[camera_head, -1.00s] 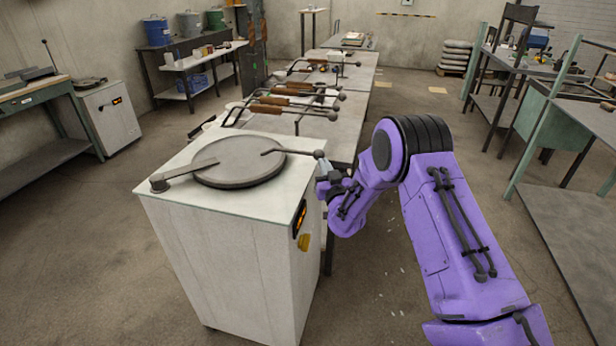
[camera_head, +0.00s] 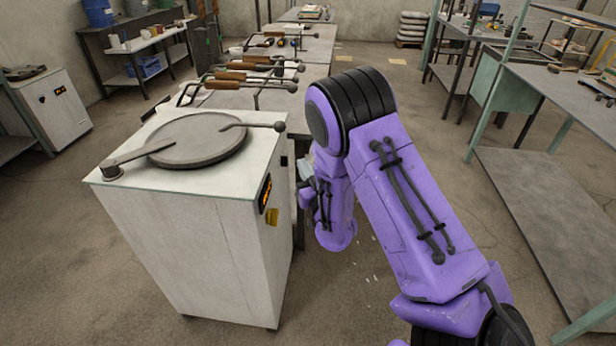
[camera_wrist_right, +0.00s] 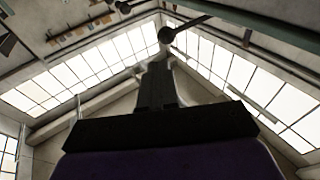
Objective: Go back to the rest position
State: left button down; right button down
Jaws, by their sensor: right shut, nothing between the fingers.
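My right arm is purple and comes in from the lower right in the head view, with its forearm bent down beside the white furnace cabinet. My right gripper (camera_head: 305,172) is mostly hidden behind the forearm, close to the cabinet's right side. In the right wrist view the gripper (camera_wrist_right: 156,68) shows dark, with its fingers together and nothing between them. The cabinet (camera_head: 200,245) has a round grey lid (camera_head: 196,140) on top, closed flat, with a long ball-ended handle (camera_head: 250,125). My left gripper is not in view.
A long table (camera_head: 300,50) behind the cabinet carries several rods with wooden grips (camera_head: 240,76). A shelf rack (camera_head: 545,170) stands at right. Bare floor (camera_head: 420,150) lies between the table and the rack. In the wrist view, a dark ball-ended rod (camera_wrist_right: 166,34) shows near the fingers.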

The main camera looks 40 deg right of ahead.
jog(key=s+a+f+m+g+y, duration=0.1)
jog(key=s+a+f+m+g, duration=0.15)
jog(key=s+f+g, duration=0.55)
jog(key=s+a+f+m+g+y, duration=0.1)
jog(key=s+a+f, duration=0.3)
jog(key=f, duration=0.8)
jog(key=s+a+f+g, duration=0.1)
jog(key=s+f+g, duration=0.1)
jog(key=s, duration=0.4)
jog(key=s+a+f+g, duration=0.2)
jog(key=s+f, duration=0.3)
jog(key=s, duration=0.2)
jog(key=s+a+f+g+y, duration=0.1)
jog(key=s+f+g, duration=0.1)
jog(key=s, duration=0.5)
jog(key=shift+s+a+f+g, duration=0.25)
jog(key=shift+f+g, duration=0.15)
jog(key=shift+f, duration=0.45)
